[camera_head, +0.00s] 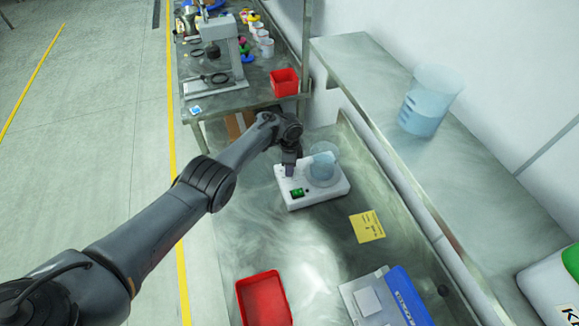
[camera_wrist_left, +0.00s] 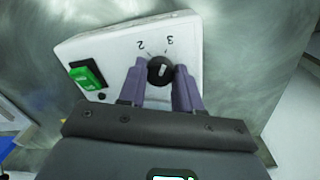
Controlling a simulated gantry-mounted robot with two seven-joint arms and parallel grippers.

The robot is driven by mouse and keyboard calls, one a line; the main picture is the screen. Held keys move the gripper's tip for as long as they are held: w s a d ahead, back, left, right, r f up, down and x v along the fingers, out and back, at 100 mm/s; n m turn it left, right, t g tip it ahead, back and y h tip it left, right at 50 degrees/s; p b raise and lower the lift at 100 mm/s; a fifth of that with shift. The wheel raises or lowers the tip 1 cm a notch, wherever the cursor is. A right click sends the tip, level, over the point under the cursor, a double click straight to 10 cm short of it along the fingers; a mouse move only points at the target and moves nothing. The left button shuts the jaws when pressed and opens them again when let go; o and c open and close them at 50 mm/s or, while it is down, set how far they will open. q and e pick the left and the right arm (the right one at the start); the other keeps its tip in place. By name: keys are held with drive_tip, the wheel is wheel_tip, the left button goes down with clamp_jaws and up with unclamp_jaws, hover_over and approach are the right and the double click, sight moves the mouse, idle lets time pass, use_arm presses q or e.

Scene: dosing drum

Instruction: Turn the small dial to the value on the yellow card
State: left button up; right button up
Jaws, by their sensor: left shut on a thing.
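The small black dial (camera_wrist_left: 160,71) is on the front of a white device (camera_head: 318,194) with a green switch (camera_head: 297,192). In the left wrist view the numbers 2 and 3 show beside the dial, and a white mark shows on its face. My left gripper (camera_head: 289,170) is at the device; in the left wrist view its purple fingers (camera_wrist_left: 160,80) stand on either side of the dial, shut on it. A clear beaker with bluish liquid (camera_head: 323,165) stands on the device. The yellow card (camera_head: 367,226) lies on the bench; its writing is too small to read. My right gripper is out of view.
A red tray (camera_head: 263,299) and a blue-and-white device (camera_head: 385,298) are at the bench's near end. A larger beaker (camera_head: 427,100) stands on the raised shelf at right. A red bin (camera_head: 285,82) and lab equipment (camera_head: 218,55) are on the far table. Bench around the card is clear.

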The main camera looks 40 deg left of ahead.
use_arm(q)
drive_tip(key=o, duration=1)
drive_tip(key=shift+o, duration=0.2)
wheel_tip(320, 180, up, 11)
drive_tip(key=p, duration=0.4)
drive_tip(key=shift+w+a, duration=0.1)
